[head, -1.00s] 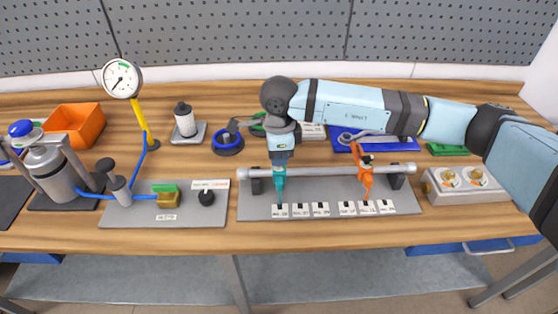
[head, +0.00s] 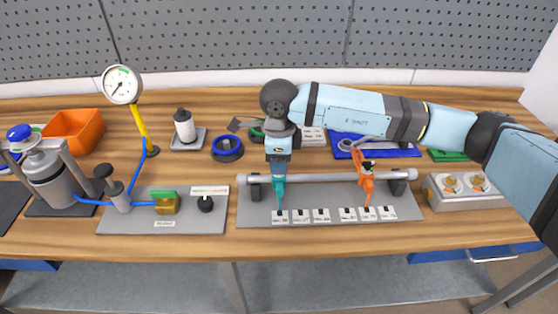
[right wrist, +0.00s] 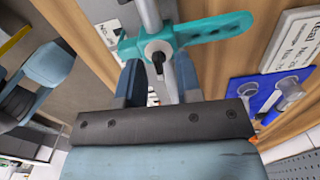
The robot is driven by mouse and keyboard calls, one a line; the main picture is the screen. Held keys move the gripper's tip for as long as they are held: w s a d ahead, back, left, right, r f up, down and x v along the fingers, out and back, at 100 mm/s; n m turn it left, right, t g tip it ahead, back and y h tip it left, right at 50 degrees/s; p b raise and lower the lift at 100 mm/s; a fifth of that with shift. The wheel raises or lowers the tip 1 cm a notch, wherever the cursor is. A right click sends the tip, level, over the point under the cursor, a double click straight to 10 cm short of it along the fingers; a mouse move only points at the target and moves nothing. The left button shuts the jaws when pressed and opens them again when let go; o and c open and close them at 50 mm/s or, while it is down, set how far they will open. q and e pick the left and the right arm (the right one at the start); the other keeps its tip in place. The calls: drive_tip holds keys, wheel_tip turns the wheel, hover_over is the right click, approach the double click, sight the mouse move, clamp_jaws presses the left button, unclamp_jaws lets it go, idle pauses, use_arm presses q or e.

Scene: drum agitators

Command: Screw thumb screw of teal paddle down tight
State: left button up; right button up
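The teal paddle (head: 279,191) hangs from the grey horizontal rod (head: 325,177), near its left end. It also shows in the right wrist view (right wrist: 213,29), clamped around the rod. Its dark thumb screw (right wrist: 158,57) faces my right wrist camera. My right gripper (right wrist: 158,70) points down at the paddle, its two fingers on either side of the thumb screw with gaps beside it. In the head view the right gripper (head: 279,160) sits just above the paddle and hides the screw. My left gripper is not in view.
An orange paddle (head: 367,184) hangs farther right on the rod, above a row of white labels (head: 347,214) on the grey plate. A box with two brass knobs (head: 462,188) stands at right. A gauge (head: 122,85) and an orange bin (head: 74,131) stand at left.

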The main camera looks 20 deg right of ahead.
drive_tip(key=shift+f, duration=0.1)
wheel_tip(320, 180, up, 14)
drive_tip(key=b, duration=0.1)
idle(0.5)
drive_tip(key=shift+s+f, duration=0.1)
drive_tip(key=shift+f, duration=0.05)
